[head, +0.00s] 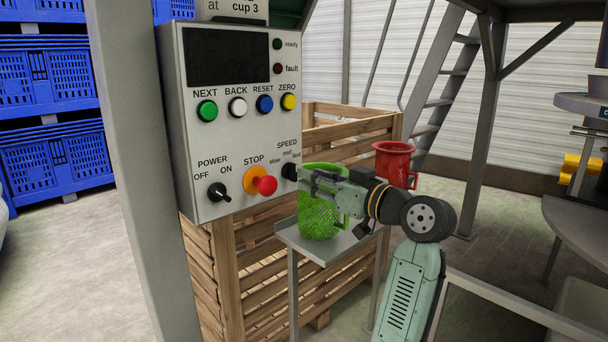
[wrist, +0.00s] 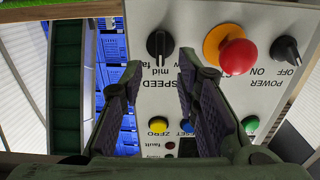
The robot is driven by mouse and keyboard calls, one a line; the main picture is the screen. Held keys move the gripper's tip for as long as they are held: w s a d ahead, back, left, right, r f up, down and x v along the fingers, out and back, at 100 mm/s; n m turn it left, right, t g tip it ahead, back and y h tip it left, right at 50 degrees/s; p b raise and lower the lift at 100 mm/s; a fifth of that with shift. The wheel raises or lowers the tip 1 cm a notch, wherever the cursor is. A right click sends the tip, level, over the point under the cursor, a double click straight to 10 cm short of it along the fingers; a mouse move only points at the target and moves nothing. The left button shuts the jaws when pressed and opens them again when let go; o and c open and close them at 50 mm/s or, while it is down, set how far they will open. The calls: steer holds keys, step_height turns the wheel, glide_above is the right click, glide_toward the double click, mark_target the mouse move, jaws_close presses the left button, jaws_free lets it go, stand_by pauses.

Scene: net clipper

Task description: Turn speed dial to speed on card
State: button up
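The black speed dial (head: 289,172) is at the lower right of the grey control panel (head: 215,130), under the labels slow, mid and fast. In the wrist view, which is upside down, the dial (wrist: 160,45) shows at the top centre; its exact setting is hard to tell. My gripper (head: 304,178) is open and empty, close to the dial. In the wrist view its fingers (wrist: 158,78) stand apart, with the dial between and beyond them; I cannot tell if either touches it.
The red stop button (head: 266,185) and black power switch (head: 219,192) sit left of the dial. A wooden crate (head: 228,268) stands behind the panel.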

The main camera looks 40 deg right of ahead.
steer(key=s, duration=0.7)
steer(key=shift+s+d, duration=0.2)
steer(key=shift+d, duration=0.05)
